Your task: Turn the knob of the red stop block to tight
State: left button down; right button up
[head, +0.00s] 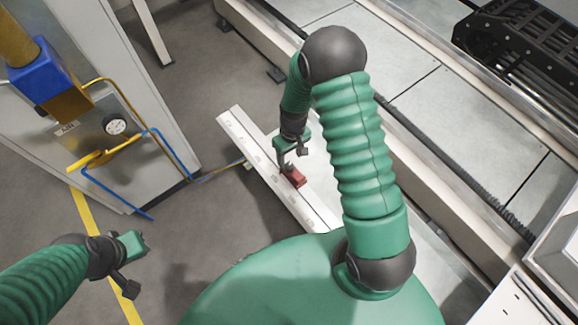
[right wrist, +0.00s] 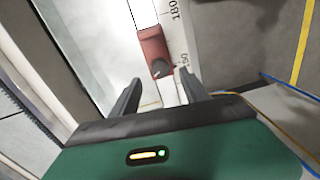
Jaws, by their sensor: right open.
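The red stop block (head: 295,178) sits on a white rail with a printed scale (head: 262,160). In the right wrist view the red stop block (right wrist: 153,45) has a dark round knob (right wrist: 160,68) with a pale mark at its near end. My right gripper (head: 290,160) is open above the block; in the right wrist view its two fingers (right wrist: 158,98) stand apart, with the knob just beyond and between their tips. No contact shows. My left gripper (head: 137,262) is at the lower left, far from the block; its jaw opening is unclear.
A grey cabinet with a gauge (head: 115,124), a yellow handle (head: 97,157) and blue tubing stands at the left. A long pale machine bed (head: 440,115) runs along the right. Grey floor (head: 235,200) is open between the cabinet and the rail.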

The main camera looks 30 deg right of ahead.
aim_at(289, 165)
notch_tip(289, 165, down, 5)
jog(key=shift+a+f+b, duration=0.1)
jog(key=shift+a+b, duration=0.05)
jog(key=shift+b, duration=0.45)
grip_shut()
